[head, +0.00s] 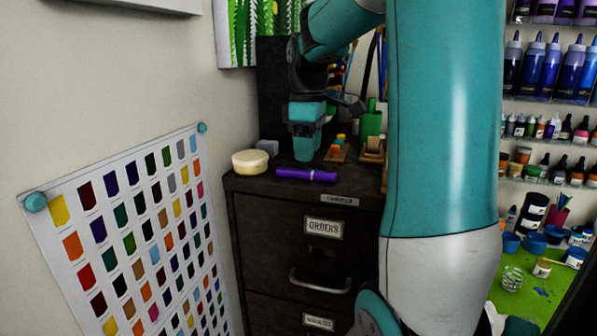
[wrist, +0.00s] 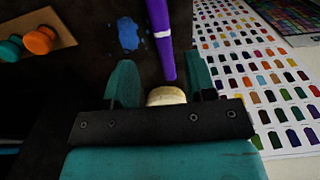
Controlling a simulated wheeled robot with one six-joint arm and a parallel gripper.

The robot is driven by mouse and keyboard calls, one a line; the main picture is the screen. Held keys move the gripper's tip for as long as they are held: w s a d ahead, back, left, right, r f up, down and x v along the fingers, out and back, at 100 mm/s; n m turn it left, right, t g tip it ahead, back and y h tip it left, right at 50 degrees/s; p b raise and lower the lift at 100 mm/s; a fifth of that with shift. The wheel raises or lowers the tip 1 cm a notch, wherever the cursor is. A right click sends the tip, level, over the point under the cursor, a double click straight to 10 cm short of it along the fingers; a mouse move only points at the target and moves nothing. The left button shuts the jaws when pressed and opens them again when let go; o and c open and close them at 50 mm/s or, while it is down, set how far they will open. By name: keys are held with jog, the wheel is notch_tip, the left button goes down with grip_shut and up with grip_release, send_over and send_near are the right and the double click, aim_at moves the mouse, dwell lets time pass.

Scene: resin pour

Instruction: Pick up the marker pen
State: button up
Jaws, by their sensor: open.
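The purple marker pen (head: 306,174) lies on top of the dark filing cabinet near its front edge. In the wrist view the pen (wrist: 160,38) runs down from the top edge, with a pale band, and its lower end shows between my two fingers. My gripper (head: 305,152) points down just behind the pen in the head view. Its teal fingers (wrist: 160,82) are apart in the wrist view, with no visible grip on the pen. I cannot tell the exact height of the fingertips above the cabinet top.
A round cream tub (head: 250,161) and a grey block (head: 267,147) stand left of the pen. A small wooden board (head: 337,154) with colored knobs and a green cup (head: 371,123) are to the right. A color chart (head: 130,240) hangs on the wall at left.

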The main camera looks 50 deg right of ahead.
aim_at(308, 171)
jog(key=f+p, duration=0.1)
jog(key=f, duration=0.3)
jog(key=shift+s+a+f+p, duration=0.2)
jog(key=shift+f+p, duration=0.15)
jog(key=shift+f, duration=0.05)
grip_shut()
jog(key=shift+r, duration=0.15)
